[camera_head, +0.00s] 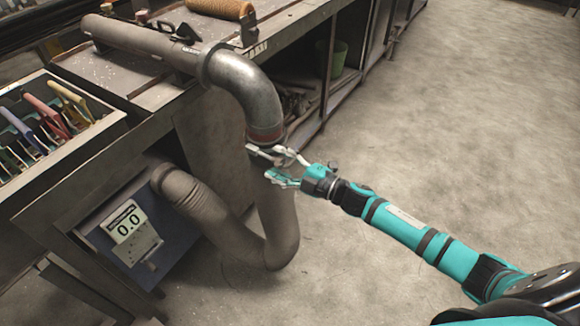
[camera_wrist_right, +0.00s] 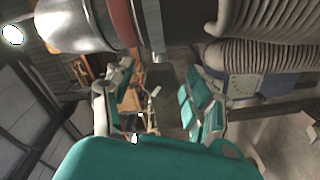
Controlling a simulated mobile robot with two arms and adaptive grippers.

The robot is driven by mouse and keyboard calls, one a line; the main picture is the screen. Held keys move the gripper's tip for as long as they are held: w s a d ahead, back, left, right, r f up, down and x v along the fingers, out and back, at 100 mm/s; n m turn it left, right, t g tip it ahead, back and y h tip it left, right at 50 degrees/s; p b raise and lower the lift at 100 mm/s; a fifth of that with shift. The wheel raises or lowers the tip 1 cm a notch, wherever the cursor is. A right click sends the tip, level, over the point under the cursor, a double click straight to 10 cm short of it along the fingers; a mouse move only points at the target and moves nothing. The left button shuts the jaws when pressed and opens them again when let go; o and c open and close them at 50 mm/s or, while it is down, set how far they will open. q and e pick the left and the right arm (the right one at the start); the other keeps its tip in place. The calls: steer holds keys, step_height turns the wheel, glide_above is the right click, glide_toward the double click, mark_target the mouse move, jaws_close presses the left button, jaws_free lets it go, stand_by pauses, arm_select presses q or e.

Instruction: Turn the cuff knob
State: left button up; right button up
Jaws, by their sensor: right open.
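A grey metal elbow pipe (camera_head: 248,90) bends down over the bench's side. A reddish band (camera_head: 266,134) circles its lower end, where the ribbed grey hose (camera_head: 280,225) begins. My right gripper (camera_head: 272,164) is at this joint, with its fingers open beside the cuff. In the right wrist view, the elbow (camera_wrist_right: 75,25), the red band (camera_wrist_right: 124,22) and the ribbed hose (camera_wrist_right: 265,25) run across the top, beyond my open fingers (camera_wrist_right: 158,88). I cannot make out the cuff knob clearly; the fingers may hide it. My left gripper is out of view.
The bench (camera_head: 110,75) runs along the left and back. A tray of coloured-handled tools (camera_head: 45,120) is at far left. A blue box with a display reading 0.0 (camera_head: 127,220) stands below, joined to the hose. The concrete floor (camera_head: 450,110) is clear on the right.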

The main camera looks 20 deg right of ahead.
steer(key=v, duration=1.1)
steer(key=shift+s+d, duration=0.25)
steer(key=shift+s, duration=0.05)
steer(key=s+d+f+m+g+h, duration=0.1)
steer(key=s+d+f+m+h, duration=0.25)
steer(key=f, duration=0.65)
steer(key=s+d+f+m+g+h+p, duration=0.1)
steer(key=s+d+f+m+h, duration=0.2)
steer(key=f, duration=0.6)
steer(key=s+d+f+m+g+h, duration=0.1)
steer(key=s+d+f+m+h, duration=0.3)
steer(key=f, duration=0.6)
steer(key=s+a+f+m+g, duration=0.4)
steer(key=s+f+m+g, duration=0.1)
steer(key=s+f, duration=0.75)
steer(key=s+a+f+m+g, duration=0.1)
steer(key=s+a+f+g, duration=0.1)
steer(key=s, duration=0.7)
steer(key=s+a+f+m+g, duration=0.1)
steer(key=s+a+f+g, duration=0.2)
steer(key=s, duration=0.6)
step_height(320, 180, down, 2)
steer(key=shift+s+a+f+m+p, duration=0.1)
steer(key=shift+s+a+m+p, duration=0.25)
steer(key=shift+a, duration=0.75)
